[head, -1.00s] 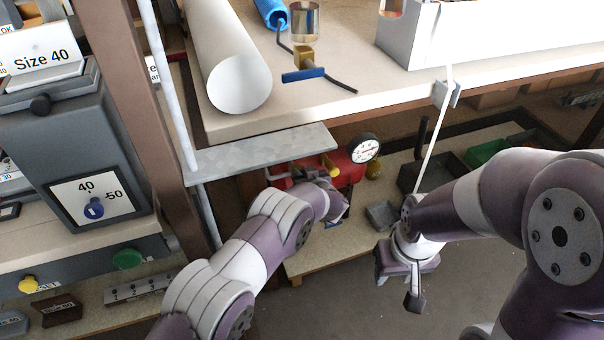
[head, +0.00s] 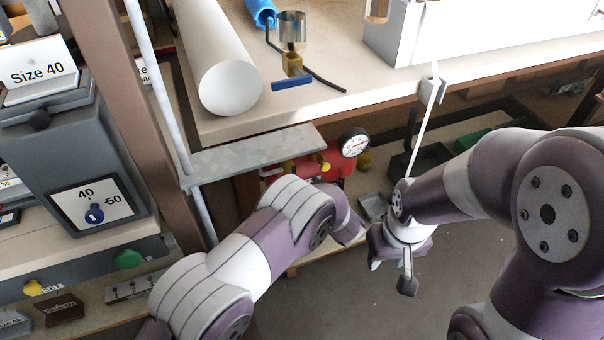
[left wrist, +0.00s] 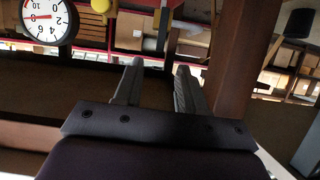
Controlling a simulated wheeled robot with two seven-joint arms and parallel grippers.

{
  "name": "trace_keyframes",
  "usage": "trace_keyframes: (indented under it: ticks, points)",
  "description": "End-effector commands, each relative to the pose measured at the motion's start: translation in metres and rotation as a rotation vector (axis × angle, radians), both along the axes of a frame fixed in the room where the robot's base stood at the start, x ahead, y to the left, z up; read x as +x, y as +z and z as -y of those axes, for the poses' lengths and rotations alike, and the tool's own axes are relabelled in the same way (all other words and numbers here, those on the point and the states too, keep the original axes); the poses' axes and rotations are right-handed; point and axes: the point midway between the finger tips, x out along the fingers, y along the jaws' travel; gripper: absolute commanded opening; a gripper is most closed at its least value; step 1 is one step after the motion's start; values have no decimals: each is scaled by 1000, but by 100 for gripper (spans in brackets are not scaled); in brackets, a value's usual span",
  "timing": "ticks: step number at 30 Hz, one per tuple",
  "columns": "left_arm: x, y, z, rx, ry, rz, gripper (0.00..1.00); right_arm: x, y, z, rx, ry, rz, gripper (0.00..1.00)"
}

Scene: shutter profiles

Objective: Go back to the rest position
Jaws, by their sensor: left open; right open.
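My right gripper (head: 392,266) hangs over the floor in front of the workbench, below its wrist. Its fingers are small and partly hidden in the head view. My left arm reaches in from the lower left, and its hand is near the right one, mostly hidden behind its own links. In the left wrist view my left gripper (left wrist: 158,82) shows two fingers apart with nothing between them. Neither gripper is seen holding anything.
A red tank with a gauge (head: 353,143) stands beneath. A grey Size 40 machine (head: 65,150) is left. Floor is clear.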

Motion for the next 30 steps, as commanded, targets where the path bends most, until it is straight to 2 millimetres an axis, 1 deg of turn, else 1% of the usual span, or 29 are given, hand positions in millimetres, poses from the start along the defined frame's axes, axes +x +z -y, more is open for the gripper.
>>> trace_keyframes:
  ticks: [1,4,17,19,20,22,23,24,25,26,27,29,30]
  points:
    - [-4,2,1,1,-1,0,40,0,2,0,0,0,0,43]
    - [-7,3,2,0,1,1,40,0,2,0,0,0,0,43]
    - [-7,2,2,-3,2,1,40,0,1,0,0,0,0,43]
    - [-8,-3,7,-42,-6,-16,40,0,1,0,0,0,0,43]
    - [-8,-8,13,-68,-29,-35,40,0,1,0,0,0,0,43]
    - [-20,-32,27,-106,-122,-130,40,0,1,0,0,0,0,43]
    - [-31,-44,33,-118,-176,-190,40,0,1,0,0,0,0,43]
    - [-49,-54,43,-141,-269,-295,40,0,2,0,0,0,0,43]
    - [-63,-56,44,-159,-333,-382,40,0,2,0,0,0,0,43]
    - [-78,-54,39,-174,-385,-475,40,0,2,0,0,0,0,43]
    - [-98,-45,25,-190,-439,-599,40,0,2,0,0,0,0,43]
    - [-130,-28,-5,-194,-487,-763,40,0,2,0,0,0,0,43]
    - [-149,-16,-27,-190,-501,-849,40,0,1,0,0,0,0,43]
